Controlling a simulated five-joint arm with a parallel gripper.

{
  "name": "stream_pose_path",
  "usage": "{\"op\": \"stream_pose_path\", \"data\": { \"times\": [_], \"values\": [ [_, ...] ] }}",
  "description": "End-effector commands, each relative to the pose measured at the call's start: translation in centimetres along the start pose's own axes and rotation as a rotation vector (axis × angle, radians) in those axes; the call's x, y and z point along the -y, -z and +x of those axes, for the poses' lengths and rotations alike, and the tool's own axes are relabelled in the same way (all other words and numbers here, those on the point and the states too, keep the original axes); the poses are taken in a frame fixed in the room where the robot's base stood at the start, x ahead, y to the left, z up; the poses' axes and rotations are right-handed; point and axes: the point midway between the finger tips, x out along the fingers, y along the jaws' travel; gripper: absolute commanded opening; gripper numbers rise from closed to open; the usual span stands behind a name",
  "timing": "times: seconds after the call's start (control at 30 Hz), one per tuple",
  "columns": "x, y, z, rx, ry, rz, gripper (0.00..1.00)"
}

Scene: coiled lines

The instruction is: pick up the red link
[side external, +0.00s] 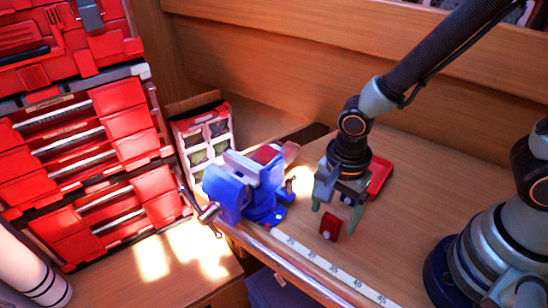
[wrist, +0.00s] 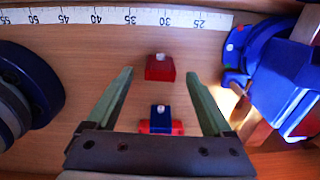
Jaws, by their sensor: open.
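The red link (side external: 330,226) is a small red block with a pale round spot, resting on the wooden bench. It also shows in the wrist view (wrist: 160,69), just beyond the fingertips and roughly centred between them. My gripper (side external: 336,211) is open and empty, pointing down, with its green fingers spread close to the link. In the wrist view my gripper (wrist: 159,75) has one finger on each side of the view's middle. The link is not between the pads.
A blue vise (side external: 245,188) stands left of my gripper. A red tray (side external: 381,175) lies behind it. A blue block with red sides (wrist: 160,118) sits nearer my palm, partly hidden. A white ruler strip (side external: 335,270) runs along the front edge. Bench right of the link is clear.

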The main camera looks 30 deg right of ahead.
Motion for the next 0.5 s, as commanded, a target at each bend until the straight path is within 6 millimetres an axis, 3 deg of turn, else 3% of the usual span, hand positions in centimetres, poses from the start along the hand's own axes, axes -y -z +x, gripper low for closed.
{"op": "stream_pose_path", "data": {
  "times": [0.2, 0.5],
  "values": [
    [0.0, 0.0, 2.0, 0.0, -0.002, 0.0, 0.85],
    [0.0, 0.0, 2.3, 0.0, 0.001, 0.0, 0.85]
  ]
}}
